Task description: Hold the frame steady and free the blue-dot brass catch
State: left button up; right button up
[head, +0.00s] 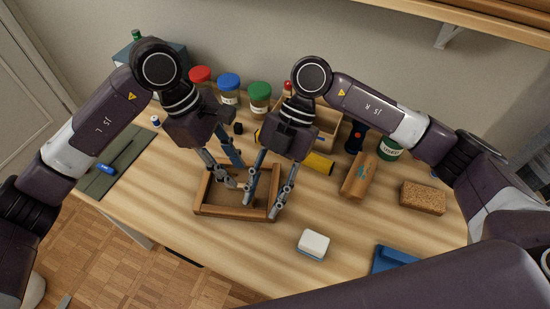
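A brown wooden frame (235,211) lies on the desk near the middle. My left gripper (235,175) is over the frame's back left part, its fingers apart. My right gripper (262,208) points down at the frame's right end, its fingers clearly apart. One finger is over the inside of the frame and the other is by the right rail. I cannot tell whether either gripper touches the frame. The blue-dot brass catch cannot be made out; the fingers hide part of the frame and the details are too small.
Jars with red (200,75), blue (229,82) and green (260,91) lids stand behind. A white block (313,244) is in front. A green mat (99,181) lies left.

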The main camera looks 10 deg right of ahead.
aim_at(275, 181)
jog(key=w+d+n+t+h, duration=0.1)
jog(key=w, duration=0.2)
jog(key=w+d+n+t+h, duration=0.1)
jog(key=w+t+h, duration=0.1)
jog(key=w, duration=0.1)
jog(key=w+d+n+t+h, duration=0.1)
jog(key=w+d+n+h, duration=0.1)
jog(key=shift+w+d+f+t, duration=0.1)
jog(key=shift+w+f+t, duration=0.15)
jog(key=shift+w+t, duration=0.15)
jog(key=shift+f, duration=3.8)
grip_shut()
